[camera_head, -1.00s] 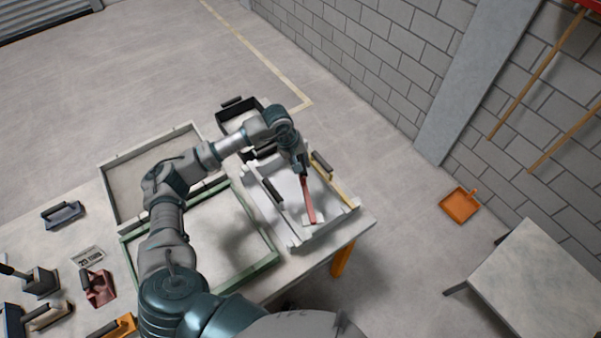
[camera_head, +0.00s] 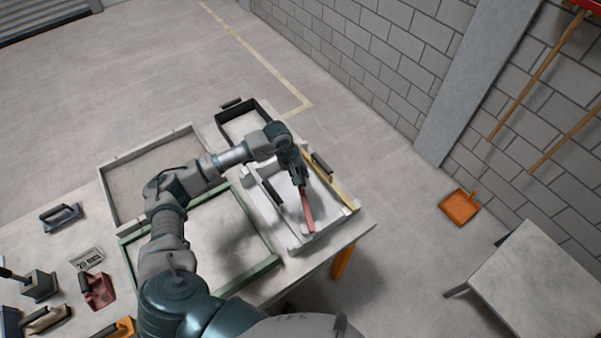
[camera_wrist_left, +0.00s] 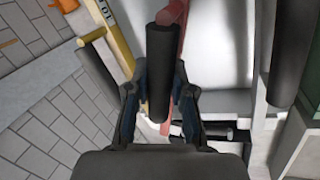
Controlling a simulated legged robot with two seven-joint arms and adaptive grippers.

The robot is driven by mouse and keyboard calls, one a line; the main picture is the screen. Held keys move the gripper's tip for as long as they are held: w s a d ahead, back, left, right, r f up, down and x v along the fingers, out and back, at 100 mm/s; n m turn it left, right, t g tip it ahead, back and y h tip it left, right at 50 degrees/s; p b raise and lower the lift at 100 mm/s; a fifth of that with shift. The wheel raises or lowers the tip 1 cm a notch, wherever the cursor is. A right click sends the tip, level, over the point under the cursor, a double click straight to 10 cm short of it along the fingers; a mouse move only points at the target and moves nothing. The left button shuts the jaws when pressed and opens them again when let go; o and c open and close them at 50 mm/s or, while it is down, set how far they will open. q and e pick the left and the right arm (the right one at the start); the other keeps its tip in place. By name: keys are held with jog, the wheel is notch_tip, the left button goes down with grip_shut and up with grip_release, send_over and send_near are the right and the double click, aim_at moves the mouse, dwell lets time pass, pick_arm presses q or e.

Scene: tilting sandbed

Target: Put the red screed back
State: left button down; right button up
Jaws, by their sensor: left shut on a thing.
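The red screed (camera_head: 307,212) is a long narrow red bar with a black round handle, seen close up in the left wrist view (camera_wrist_left: 171,25). My left gripper (camera_head: 299,180) is shut on its handle, with a finger on each side of it in the left wrist view (camera_wrist_left: 158,75). The screed is over the white rack (camera_head: 318,241) at the table's right end, between two other screeds. I cannot tell if it touches the rack. My right gripper is not in view.
A yellow screed (camera_head: 345,194) with a black handle lies on the right, and a pale one with a black handle (camera_head: 271,192) on the left. A green frame (camera_head: 262,232), a grey frame (camera_head: 107,187) and a black box (camera_head: 263,108) are nearby. Several hand tools are at left.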

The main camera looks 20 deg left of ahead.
pick_arm(q)
jog(key=shift+a+f, duration=0.1)
jog(key=shift+f, duration=0.05)
jog(key=c, duration=1)
grip_release()
jog(key=shift+a, duration=0.3)
jog(key=shift+a+f, duration=0.1)
jog(key=shift+a, duration=0.1)
jog(key=shift+d, duration=0.15)
jog(key=shift+d+r+p, duration=0.1)
jog(key=shift+r+p, duration=0.3)
jog(key=shift+r, duration=0.05)
jog(key=shift+r+p, duration=0.5)
jog(key=shift+r, duration=0.1)
jog(key=b+v, duration=0.2)
jog(key=v, duration=0.9)
jog(key=shift+s, duration=0.2)
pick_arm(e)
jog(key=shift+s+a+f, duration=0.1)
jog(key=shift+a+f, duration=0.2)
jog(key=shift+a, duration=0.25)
